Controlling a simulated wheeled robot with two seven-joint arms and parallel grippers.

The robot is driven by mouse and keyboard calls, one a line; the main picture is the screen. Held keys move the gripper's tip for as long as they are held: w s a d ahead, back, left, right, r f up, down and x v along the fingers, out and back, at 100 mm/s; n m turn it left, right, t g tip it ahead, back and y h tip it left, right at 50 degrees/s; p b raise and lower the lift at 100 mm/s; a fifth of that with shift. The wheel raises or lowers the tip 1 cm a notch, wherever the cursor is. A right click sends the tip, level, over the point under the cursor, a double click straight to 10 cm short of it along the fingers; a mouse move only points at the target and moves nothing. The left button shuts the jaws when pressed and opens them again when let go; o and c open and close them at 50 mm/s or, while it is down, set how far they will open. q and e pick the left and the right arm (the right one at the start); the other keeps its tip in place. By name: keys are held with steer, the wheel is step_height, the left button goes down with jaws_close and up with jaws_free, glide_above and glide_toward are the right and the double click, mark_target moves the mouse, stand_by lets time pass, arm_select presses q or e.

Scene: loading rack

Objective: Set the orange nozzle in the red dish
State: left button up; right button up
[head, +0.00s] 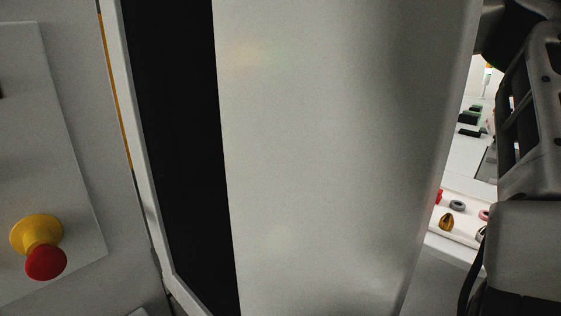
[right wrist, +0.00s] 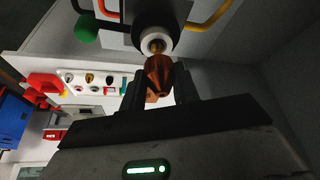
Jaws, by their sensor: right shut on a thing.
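In the right wrist view my right gripper (right wrist: 158,84) is shut on the orange nozzle (right wrist: 158,68), which sits between its two dark fingers. The nozzle's far end is at a white ring and dark round fitting (right wrist: 153,42); I cannot tell whether it is still joined to it. A red piece, perhaps the red dish (right wrist: 45,83), shows at the left end of a white tray; its inside cannot be made out. In the head view only part of my right arm shows at the right edge, with its gripper hidden. My left gripper is in neither view.
A large white panel (head: 320,150) fills the middle of the head view. A yellow and red knob (head: 38,245) is at left. Small parts stand on a white tray (head: 455,236) at right. Coloured pipes and a green knob (right wrist: 87,28) are near the fitting.

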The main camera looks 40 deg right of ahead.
step_height(320, 180, up, 6)
steer(key=shift+r, duration=0.15)
steer(key=shift+r+p, duration=0.6)
steer(key=shift+r, duration=1.65)
